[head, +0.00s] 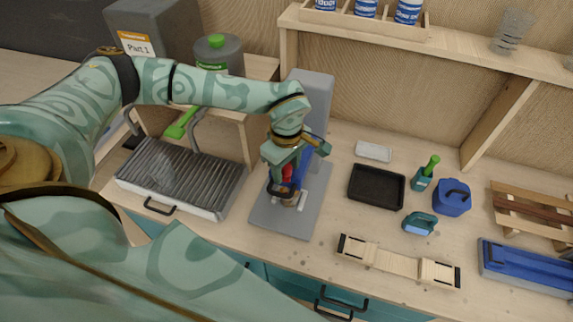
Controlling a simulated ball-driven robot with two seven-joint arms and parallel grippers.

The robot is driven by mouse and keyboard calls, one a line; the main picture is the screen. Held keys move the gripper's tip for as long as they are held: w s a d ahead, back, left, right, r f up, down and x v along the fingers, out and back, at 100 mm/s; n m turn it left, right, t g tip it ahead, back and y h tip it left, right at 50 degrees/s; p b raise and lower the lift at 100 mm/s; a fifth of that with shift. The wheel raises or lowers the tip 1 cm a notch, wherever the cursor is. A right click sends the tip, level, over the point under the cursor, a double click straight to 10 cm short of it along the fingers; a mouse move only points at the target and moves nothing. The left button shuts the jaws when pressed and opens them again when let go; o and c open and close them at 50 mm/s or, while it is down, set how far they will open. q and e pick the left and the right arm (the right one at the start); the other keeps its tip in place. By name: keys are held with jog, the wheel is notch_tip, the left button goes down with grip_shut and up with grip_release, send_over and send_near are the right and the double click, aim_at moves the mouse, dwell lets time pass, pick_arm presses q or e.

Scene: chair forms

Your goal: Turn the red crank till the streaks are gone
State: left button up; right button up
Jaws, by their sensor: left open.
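My left arm reaches in from the left, and its gripper (287,162) is open over a grey stand machine (316,105) with a flat grey base plate (276,219). A small red part (287,172), probably the crank, shows right at the fingers; I cannot tell whether they touch it. Below and beside it is a blue part, and lower down a small container (288,200) that is partly hidden. The gripper hides most of the crank and the container's inside, so I cannot see any streaks. My right gripper is not in view.
Left of the machine sits a ribbed grill tray (181,176) with a front handle. Shelves line the back. Bare counter lies right of the base plate.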

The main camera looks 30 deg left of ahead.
pick_arm(q)
jog(key=c, duration=1)
jog(key=shift+d+n, duration=0.1)
jog(key=shift+n, duration=0.2)
